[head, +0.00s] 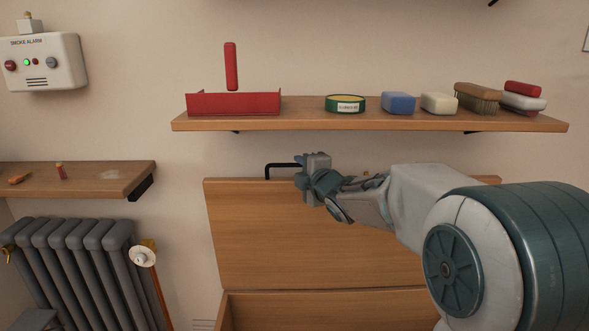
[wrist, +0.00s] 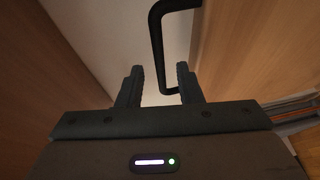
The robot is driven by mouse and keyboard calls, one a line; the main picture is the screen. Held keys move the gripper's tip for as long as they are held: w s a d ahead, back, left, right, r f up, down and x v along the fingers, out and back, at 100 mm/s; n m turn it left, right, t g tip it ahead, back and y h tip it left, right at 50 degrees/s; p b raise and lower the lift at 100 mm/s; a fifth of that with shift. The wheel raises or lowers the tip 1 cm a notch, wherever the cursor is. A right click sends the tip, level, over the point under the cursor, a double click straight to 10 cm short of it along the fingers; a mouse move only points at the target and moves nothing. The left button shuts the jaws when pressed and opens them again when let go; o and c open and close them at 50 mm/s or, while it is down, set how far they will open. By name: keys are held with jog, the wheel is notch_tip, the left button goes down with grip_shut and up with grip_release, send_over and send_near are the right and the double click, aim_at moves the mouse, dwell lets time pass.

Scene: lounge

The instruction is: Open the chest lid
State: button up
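The wooden chest lid (head: 270,235) stands raised, close to upright, behind the chest body (head: 330,306) at the bottom of the head view. A black bar handle (head: 280,165) shows at the lid's top edge. My gripper (head: 298,170) is at the handle's right part, and the arm hides some of the lid. In the wrist view, my gripper's two dark fingers (wrist: 158,88) are apart. The black handle (wrist: 157,45) reaches down into the space between them, with visible gaps, so it does not look clamped. The chest's inside is mostly out of view.
A wall shelf (head: 300,122) hangs just above the lid and gripper, holding a red tray (head: 235,104), a green tin (head: 345,104) and several brushes and soaps. A lower shelf (head: 75,178) and a grey radiator (head: 75,265) stand at the left.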

aim_at(296, 166)
jog(key=shift+x, duration=2.2)
grip_shut()
